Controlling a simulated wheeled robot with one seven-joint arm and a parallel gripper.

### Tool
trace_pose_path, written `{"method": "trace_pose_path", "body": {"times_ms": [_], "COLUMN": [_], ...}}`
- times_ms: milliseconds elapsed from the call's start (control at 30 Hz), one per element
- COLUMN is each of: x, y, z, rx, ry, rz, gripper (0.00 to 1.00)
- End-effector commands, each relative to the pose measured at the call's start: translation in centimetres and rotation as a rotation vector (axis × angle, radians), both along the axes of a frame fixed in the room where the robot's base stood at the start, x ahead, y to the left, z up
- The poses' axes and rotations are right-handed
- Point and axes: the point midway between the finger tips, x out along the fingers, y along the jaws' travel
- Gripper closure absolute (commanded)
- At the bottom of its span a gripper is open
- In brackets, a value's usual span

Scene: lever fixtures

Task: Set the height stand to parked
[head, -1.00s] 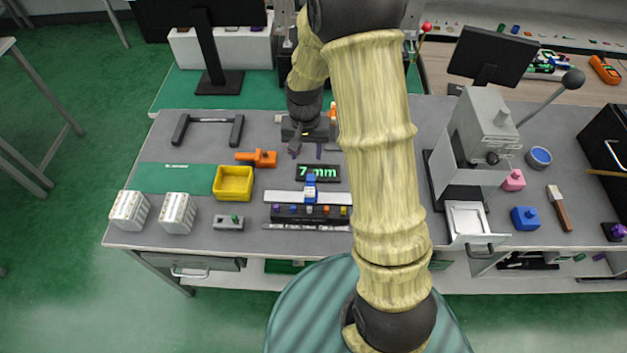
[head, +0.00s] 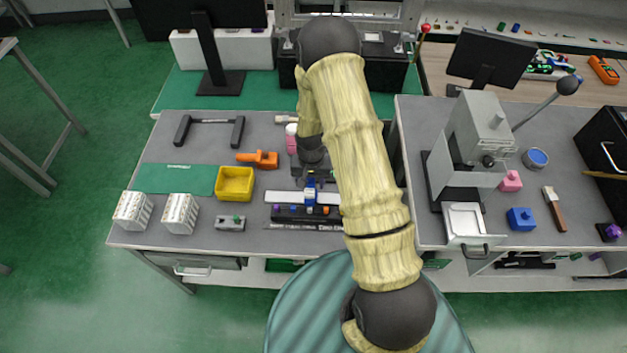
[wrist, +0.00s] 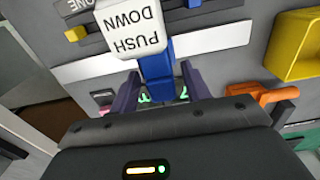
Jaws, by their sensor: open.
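A blue post (wrist: 158,75) with a white cap marked "PUSH DOWN" (wrist: 140,32) stands at a white strip in the wrist view; I take it to be part of the height stand. In the head view the blue post (head: 310,188) rises at a black rail (head: 290,214) with several small coloured blocks. My gripper (wrist: 158,70) is open, its two dark purple fingers on either side of the blue post; contact cannot be told. Green display digits (wrist: 147,97) show partly between the fingers. In the head view my arm hides most of the display.
A yellow bin (head: 234,184) and an orange tool (head: 258,159) lie to the left of the rail. A small grey box with a green button (head: 230,222) is near the front edge. A grey lever press (head: 470,150) stands on the right bench.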

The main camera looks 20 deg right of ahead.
Motion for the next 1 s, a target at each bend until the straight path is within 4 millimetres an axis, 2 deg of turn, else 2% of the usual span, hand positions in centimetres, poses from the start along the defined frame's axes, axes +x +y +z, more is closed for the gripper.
{"method": "trace_pose_path", "body": {"times_ms": [133, 367, 467, 600, 633, 700, 733, 833, 1000], "x": [-0.1, 0.0, 0.0, 0.0, 0.0, 0.0, -0.1, 0.0, 0.0], "y": [0.1, 0.3, 0.3, 0.3, 0.3, 0.2, -1.2, -0.3, -0.6], "z": [-0.7, -0.8, -0.8, -0.8, -0.8, -0.8, -0.7, -0.7, -0.7], "rx": [-0.001, 0.0, 0.0, 0.0, 0.0, 0.0, 0.0, 0.0, 0.0], "ry": [0.001, 0.0, 0.0, 0.0, 0.0, 0.001, 0.001, -0.001, -0.002], "rz": [0.003, 0.005, 0.005, 0.005, 0.005, 0.005, -0.005, 0.001, 0.0], "gripper": [0.53, 0.53, 0.68, 0.96, 1.0, 1.0, 1.0, 1.0, 1.0]}}
